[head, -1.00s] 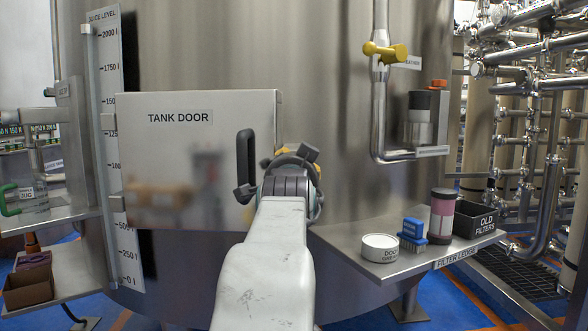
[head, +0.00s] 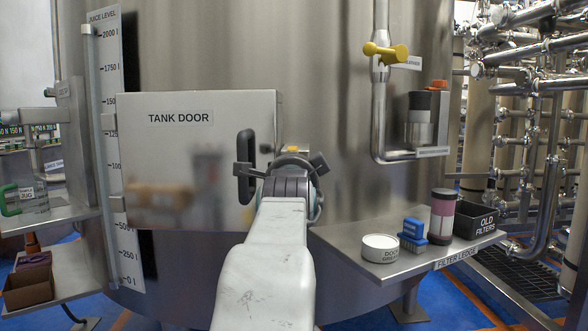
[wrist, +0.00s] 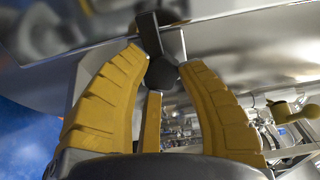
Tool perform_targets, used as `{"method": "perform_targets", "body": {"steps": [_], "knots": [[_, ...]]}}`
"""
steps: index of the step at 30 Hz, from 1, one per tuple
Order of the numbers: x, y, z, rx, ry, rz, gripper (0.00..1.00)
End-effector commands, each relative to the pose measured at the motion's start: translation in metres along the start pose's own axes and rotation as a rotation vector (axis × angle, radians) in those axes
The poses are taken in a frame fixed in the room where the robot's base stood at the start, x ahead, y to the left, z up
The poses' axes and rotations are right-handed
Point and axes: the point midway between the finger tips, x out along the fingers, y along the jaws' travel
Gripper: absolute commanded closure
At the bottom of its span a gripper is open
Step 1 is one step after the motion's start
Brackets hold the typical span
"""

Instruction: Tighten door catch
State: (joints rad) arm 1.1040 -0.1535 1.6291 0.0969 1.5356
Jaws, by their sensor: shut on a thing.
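The tank door (head: 190,185) is a flat metal panel on the tank, flush-looking, with a black bar handle (head: 246,165) near its right edge. My gripper (head: 288,165) is at the door's right edge, just right of the handle; its body hides the catch in the head view. In the wrist view, my yellow fingers (wrist: 163,72) are shut around the dark door catch (wrist: 150,35), a lever with a rounded knob. The catch's far end and its seating against the tank are hidden or blurred.
A filter ledge (head: 365,262) at the right holds a white round tin (head: 380,248), a blue brush (head: 412,238), a dark-and-pink filter (head: 442,215) and a black bin (head: 480,222). A yellow valve (head: 385,52) sits on the pipe above. A level gauge (head: 113,150) stands left.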

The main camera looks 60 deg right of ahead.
Motion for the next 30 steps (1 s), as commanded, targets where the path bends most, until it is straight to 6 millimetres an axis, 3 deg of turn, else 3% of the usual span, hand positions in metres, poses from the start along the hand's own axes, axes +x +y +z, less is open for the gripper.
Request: {"method": "perform_targets", "body": {"steps": [10, 11, 18, 30], "knots": [[-0.0007, -0.0052, -0.0016, 0.001, 0.004, -0.014, 0.97], [-0.0007, -0.0052, -0.0016, 0.001, 0.004, -0.014, 0.62], [-0.0004, -0.0034, -0.0008, 0.001, 0.002, -0.009, 0.40], [-0.0063, -0.0020, -0.0004, 0.000, 0.001, -0.005, 0.39]]}}
